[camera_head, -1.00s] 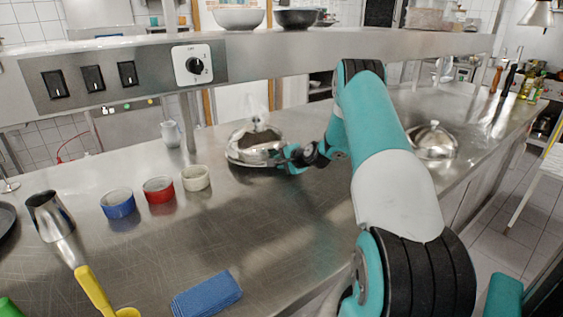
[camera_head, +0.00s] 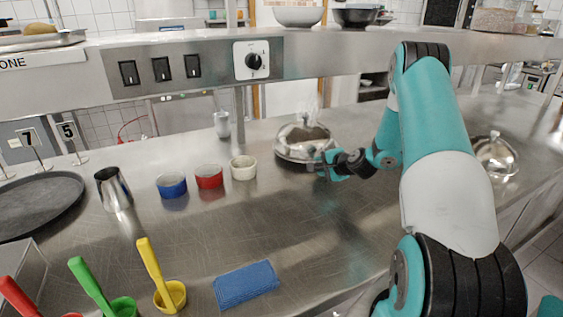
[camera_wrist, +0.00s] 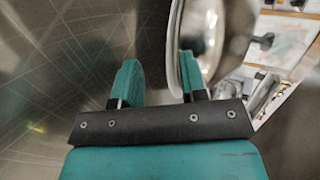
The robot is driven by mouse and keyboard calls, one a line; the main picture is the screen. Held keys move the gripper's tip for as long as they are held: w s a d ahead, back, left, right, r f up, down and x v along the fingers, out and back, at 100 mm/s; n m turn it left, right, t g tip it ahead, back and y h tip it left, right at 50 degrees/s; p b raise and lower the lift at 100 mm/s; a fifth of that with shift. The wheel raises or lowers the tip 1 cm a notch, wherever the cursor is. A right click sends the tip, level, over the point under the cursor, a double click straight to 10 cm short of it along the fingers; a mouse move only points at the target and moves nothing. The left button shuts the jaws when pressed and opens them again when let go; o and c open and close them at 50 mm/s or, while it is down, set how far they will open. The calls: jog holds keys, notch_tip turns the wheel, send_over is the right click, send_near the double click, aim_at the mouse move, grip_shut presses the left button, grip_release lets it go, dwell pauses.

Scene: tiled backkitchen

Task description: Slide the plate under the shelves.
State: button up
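A shiny steel plate (camera_head: 279,155) with a domed, partly dark metal piece on it stands on the steel counter, near the front edge of the raised shelf (camera_head: 330,62). What is on the plate is not clear. My gripper (camera_head: 325,163) is at the plate's near right rim. In the wrist view, my gripper (camera_wrist: 157,82) has its fingers apart. The plate's rim (camera_wrist: 176,45) lies close to the right finger, with a clear gap to the left finger. I cannot tell whether the finger touches the rim.
Blue, red and white bowls (camera_head: 243,168) stand left of the plate, with a metal cup (camera_head: 222,124) behind. A blue cloth (camera_head: 246,284) lies in front. A domed lid (camera_head: 497,157) stands at right, a black tray (camera_head: 40,207) at left. A shelf post (camera_head: 239,115) stands left of the plate.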

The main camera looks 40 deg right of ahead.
jog(key=b+v, duration=0.3)
jog(key=v, duration=1.1)
jog(key=w+a+r+n+g+y+p, duration=0.1)
jog(key=a+n, duration=0.4)
jog(key=a, duration=0.5)
jog(key=w+a+r+n+g+y+p, duration=0.1)
jog(key=a+r+n+y, duration=0.4)
jog(key=a, duration=0.6)
jog(key=shift+w+a+r+g, duration=0.4)
jog(key=shift+w+g, duration=0.3)
jog(key=shift+w, duration=0.4)
jog(key=s+a+r+n+g+y, duration=0.25)
jog(key=a+n, duration=0.25)
jog(key=a, duration=0.5)
jog(key=s+a+r+n+g+h, duration=0.1)
jog(key=s+a+n+g, duration=0.2)
jog(key=s, duration=0.6)
jog(key=s+a+r+n+g+h, duration=0.2)
jog(key=s+a+n+g, duration=0.1)
jog(key=s+a+n, duration=0.5)
jog(key=shift+s+a, duration=0.85)
jog(key=shift+s, duration=0.2)
jog(key=shift+r, duration=0.15)
